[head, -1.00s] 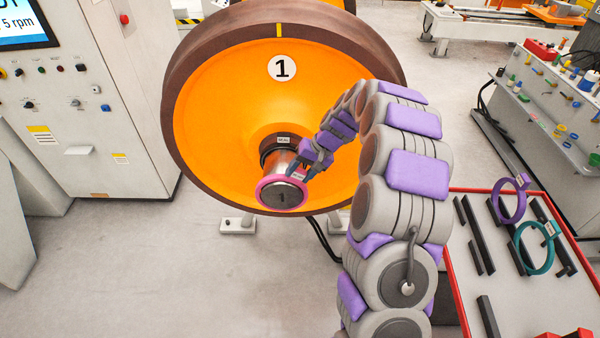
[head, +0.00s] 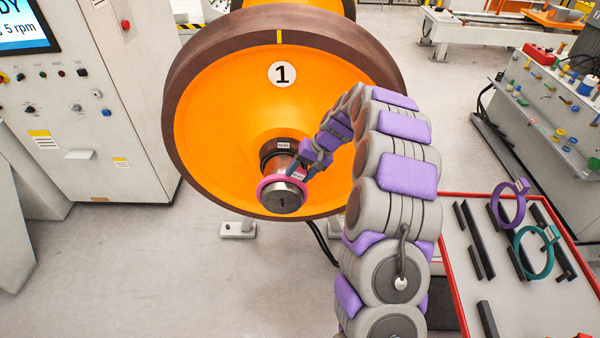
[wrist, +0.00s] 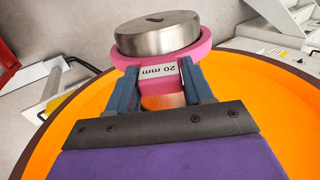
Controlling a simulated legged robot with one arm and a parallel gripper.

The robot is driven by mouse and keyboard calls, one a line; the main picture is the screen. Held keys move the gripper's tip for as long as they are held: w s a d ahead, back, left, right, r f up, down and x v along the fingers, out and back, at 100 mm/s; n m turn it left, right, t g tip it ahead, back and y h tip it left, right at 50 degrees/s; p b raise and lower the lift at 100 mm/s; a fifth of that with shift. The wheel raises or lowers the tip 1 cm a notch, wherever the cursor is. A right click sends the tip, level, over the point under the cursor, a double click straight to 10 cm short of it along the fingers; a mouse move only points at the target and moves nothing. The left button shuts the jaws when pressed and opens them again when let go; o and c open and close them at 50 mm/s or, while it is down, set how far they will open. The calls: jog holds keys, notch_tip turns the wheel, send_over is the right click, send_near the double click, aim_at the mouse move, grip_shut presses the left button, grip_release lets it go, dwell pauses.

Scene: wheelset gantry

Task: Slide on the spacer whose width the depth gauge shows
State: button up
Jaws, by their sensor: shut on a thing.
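A pink ring spacer (head: 265,185) sits around the steel axle end (head: 284,201) of orange wheel 1 (head: 225,110). In the wrist view the pink spacer (wrist: 115,55) carries a tag (wrist: 158,72) reading 20 mm, upside down. My gripper (wrist: 162,82) is shut on the spacer's tagged block, with a blue finger on each side. The axle's end face sticks out past the ring. A black ring with a SEAL label (head: 283,146) lies farther in, at the hub. The depth gauge is not clearly visible.
A red-edged tray (head: 447,240) at the right holds a purple ring (head: 512,207), a teal ring (head: 535,252) and several black bars. A control cabinet (head: 110,90) stands at the left. The floor at lower left is clear.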

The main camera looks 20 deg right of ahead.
jog(key=shift+w, duration=0.25)
jog(key=shift+w+d, duration=0.15)
jog(key=shift+w, duration=0.15)
jog(key=shift+w+d+p, duration=0.25)
jog(key=shift+w+p, duration=0.05)
jog(key=shift+w, duration=0.5)
jog(key=shift+w+d+p, duration=0.25)
jog(key=shift+w+d, duration=0.05)
jog(key=shift+w, duration=0.45)
jog(key=shift+w+d+p, duration=0.25)
jog(key=shift+w+p, duration=0.05)
jog(key=shift+w, duration=0.5)
jog(key=shift+w+d, duration=0.1)
jog(key=shift+w, duration=0.2)
jog(key=shift+w+d+p, duration=0.2)
jog(key=shift+w+p, duration=0.1)
jog(key=shift+w, duration=0.25)
jog(key=shift+w+d+p, duration=0.15)
jog(key=shift+w+p, duration=0.15)
jog(key=shift+w, duration=0.25)
jog(key=shift+w+d+r, duration=0.1)
jog(key=shift+w, duration=0.2)
jog(key=shift+w+d+p, duration=0.15)
jog(key=shift+w+p, duration=0.25)
jog(key=shift+w, duration=0.05)
jog(key=o, duration=1.2)
